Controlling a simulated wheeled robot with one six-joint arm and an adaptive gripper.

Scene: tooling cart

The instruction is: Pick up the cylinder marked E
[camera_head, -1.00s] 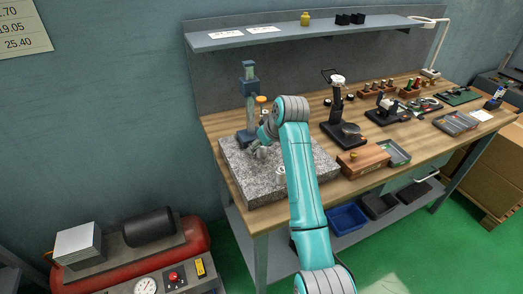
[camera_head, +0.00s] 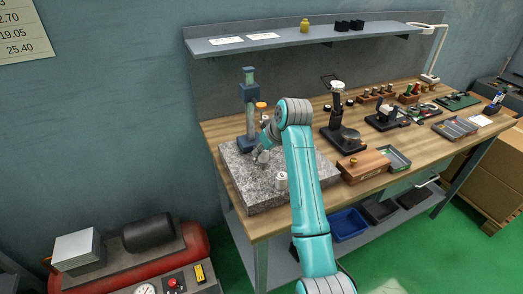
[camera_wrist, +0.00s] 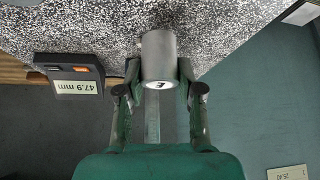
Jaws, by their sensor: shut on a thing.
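The cylinder marked E (camera_wrist: 158,54) is grey metal, with a black E on its pale end face in the wrist view. My gripper (camera_wrist: 158,76) is shut on it, one finger on each side. In the head view my gripper (camera_head: 264,153) is over the speckled granite plate (camera_head: 238,186), at the left end of the bench. I cannot tell whether the cylinder touches the plate. A second pale cylinder (camera_head: 281,181) stands on the plate near its front, right of my gripper; its mark is unreadable.
A blue-grey column stand (camera_head: 248,110) rises at the plate's back. A black readout showing 47.9 mm (camera_wrist: 70,74) is left in the wrist view. A black stand (camera_head: 339,120) and a wooden block (camera_head: 363,164) are to the right. A shelf (camera_head: 300,36) hangs above.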

